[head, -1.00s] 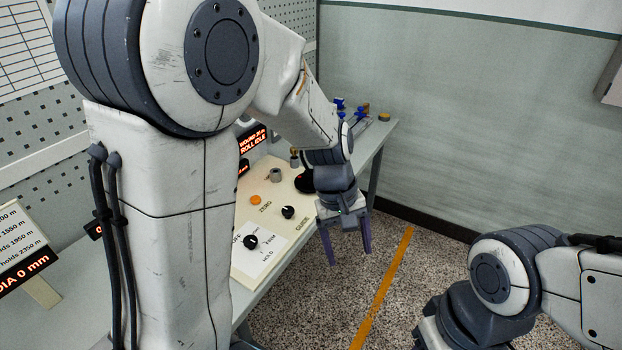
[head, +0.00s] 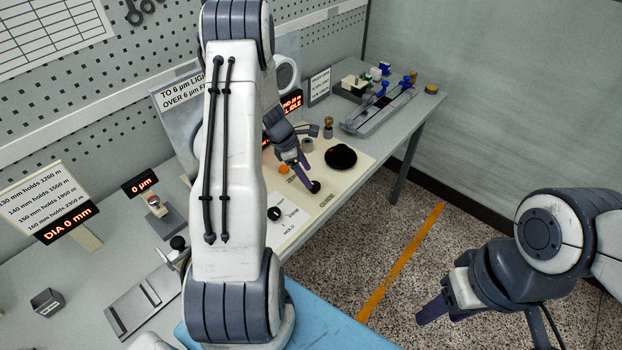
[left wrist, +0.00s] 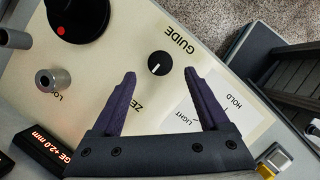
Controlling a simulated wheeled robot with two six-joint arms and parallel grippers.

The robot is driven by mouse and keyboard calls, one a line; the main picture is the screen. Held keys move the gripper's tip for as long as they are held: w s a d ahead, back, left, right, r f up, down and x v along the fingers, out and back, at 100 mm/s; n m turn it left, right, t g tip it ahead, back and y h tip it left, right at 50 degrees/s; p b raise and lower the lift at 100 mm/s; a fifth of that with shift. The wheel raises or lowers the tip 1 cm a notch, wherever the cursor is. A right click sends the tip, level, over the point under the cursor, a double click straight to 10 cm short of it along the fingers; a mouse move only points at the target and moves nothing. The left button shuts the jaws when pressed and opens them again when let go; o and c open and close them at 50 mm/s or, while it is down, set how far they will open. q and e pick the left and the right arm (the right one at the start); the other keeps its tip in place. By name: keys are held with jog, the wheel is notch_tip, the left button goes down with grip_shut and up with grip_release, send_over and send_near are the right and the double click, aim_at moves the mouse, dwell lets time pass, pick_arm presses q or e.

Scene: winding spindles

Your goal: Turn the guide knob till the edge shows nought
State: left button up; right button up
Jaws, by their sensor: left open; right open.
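The guide knob (left wrist: 160,63) is small, round and black with a white pointer line, beside the word GUIDE on a cream panel (left wrist: 110,40). It also shows in the head view (head: 315,186). My left gripper (left wrist: 160,77) is open, its purple fingers pointing at the panel on either side of the knob. In the head view my left gripper (head: 311,157) is above the panel; I cannot tell its exact height. The edge readout (left wrist: 45,147), partly cut off, shows +2.0 mm. My right gripper (head: 431,310) is open over the floor.
The mode knob (head: 274,213) sits nearer me. A grey fixture (head: 380,110) lies at the bench's far end.

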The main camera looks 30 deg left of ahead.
aim_at(314, 185)
pick_arm(q)
jog(key=shift+x, duration=2.35)
jog(key=shift+c, duration=0.3)
grip_shut()
